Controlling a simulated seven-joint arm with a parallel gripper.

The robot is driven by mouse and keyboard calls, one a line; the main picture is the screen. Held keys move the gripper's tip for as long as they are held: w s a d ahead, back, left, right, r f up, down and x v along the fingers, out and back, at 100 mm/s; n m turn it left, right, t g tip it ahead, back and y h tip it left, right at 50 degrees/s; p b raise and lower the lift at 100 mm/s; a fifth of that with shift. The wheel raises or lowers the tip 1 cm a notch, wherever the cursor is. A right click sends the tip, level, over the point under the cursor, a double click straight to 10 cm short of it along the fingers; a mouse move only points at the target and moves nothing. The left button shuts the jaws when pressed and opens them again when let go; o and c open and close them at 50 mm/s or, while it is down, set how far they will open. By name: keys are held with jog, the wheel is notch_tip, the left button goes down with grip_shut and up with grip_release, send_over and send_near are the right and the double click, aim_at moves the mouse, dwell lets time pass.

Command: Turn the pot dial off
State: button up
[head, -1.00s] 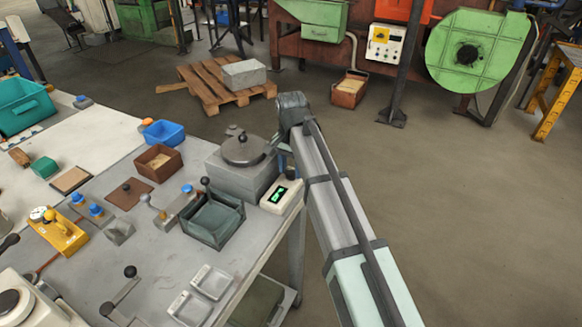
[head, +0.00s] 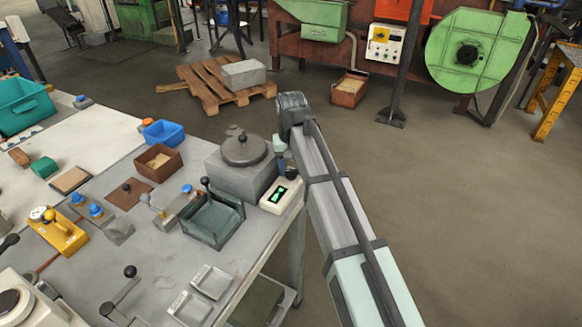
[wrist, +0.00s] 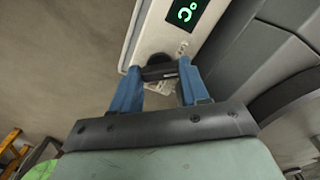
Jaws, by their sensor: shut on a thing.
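The pot controller is a pale box with a green lit display (head: 281,194) at the right edge of the bench; it also shows at the top of the wrist view (wrist: 150,35). Its dark dial (wrist: 159,62) is at the box's near end in the wrist view, partly hidden by my gripper. My gripper (wrist: 158,76) has its blue fingers on either side of the dial's dark bar and is shut on it. In the head view my gripper (head: 288,171) is small and partly hidden at the box's far end. The grey lidded pot (head: 244,150) stands just left.
A dark green open box (head: 213,222) with a lever stands left of the controller. Small trays (head: 211,282) lie near the bench front. A brown bin (head: 158,160) and a blue bin (head: 164,133) stand further back. The floor right of my arm is clear.

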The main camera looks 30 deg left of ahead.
aim_at(291, 171)
jog(key=n, duration=0.4)
jog(key=shift+n, duration=0.4)
dwell(0.4)
jog(key=o, duration=0.8)
jog(key=shift+r, duration=0.1)
notch_tip(291, 171, up, 14)
jog(key=shift+f, duration=0.15)
dwell(0.4)
